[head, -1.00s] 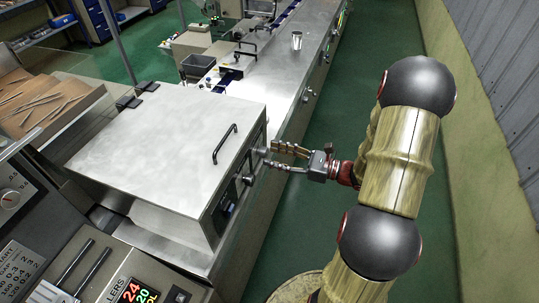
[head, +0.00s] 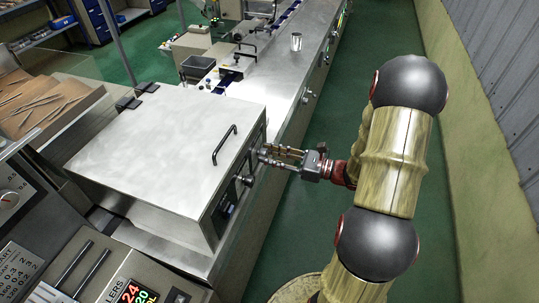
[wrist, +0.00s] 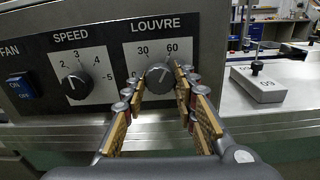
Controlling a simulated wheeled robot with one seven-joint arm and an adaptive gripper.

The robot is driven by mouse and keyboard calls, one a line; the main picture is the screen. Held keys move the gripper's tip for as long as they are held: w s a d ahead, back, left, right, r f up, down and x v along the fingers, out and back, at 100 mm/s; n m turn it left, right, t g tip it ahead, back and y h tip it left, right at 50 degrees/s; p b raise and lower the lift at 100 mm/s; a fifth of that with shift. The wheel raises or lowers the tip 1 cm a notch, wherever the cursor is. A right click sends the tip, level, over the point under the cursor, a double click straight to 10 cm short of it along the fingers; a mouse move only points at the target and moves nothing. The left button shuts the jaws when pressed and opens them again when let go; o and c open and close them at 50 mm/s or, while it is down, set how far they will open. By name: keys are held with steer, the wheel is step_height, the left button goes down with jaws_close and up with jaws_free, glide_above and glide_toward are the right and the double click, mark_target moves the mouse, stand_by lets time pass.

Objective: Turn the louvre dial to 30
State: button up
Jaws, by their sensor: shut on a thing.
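The louvre dial (wrist: 160,78) is a dark round knob on a grey panel, under the label LOUVRE with 0, 30 and 60 printed around it. Its pale pointer mark seems to lean up and right, toward 60. My gripper (wrist: 158,84) is shut on the dial, one finger pair on each side of it. The right finger hides part of the scale. In the head view my gripper (head: 262,157) reaches from the right to the front panel of the steel box (head: 155,140). The dial is hard to make out there.
The speed dial (wrist: 77,84) and blue fan switch (wrist: 22,86) sit left of the louvre dial. A black lid handle (head: 225,144) stands above the panel. A steel counter (head: 283,75) runs away behind. The green aisle on the right is free.

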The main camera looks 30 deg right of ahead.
steer(key=c, duration=0.4)
steer(key=shift+n, duration=0.4)
steer(key=shift+n+b, duration=3.5)
steer(key=shift+n, duration=2.1)
steer(key=o, duration=1.1)
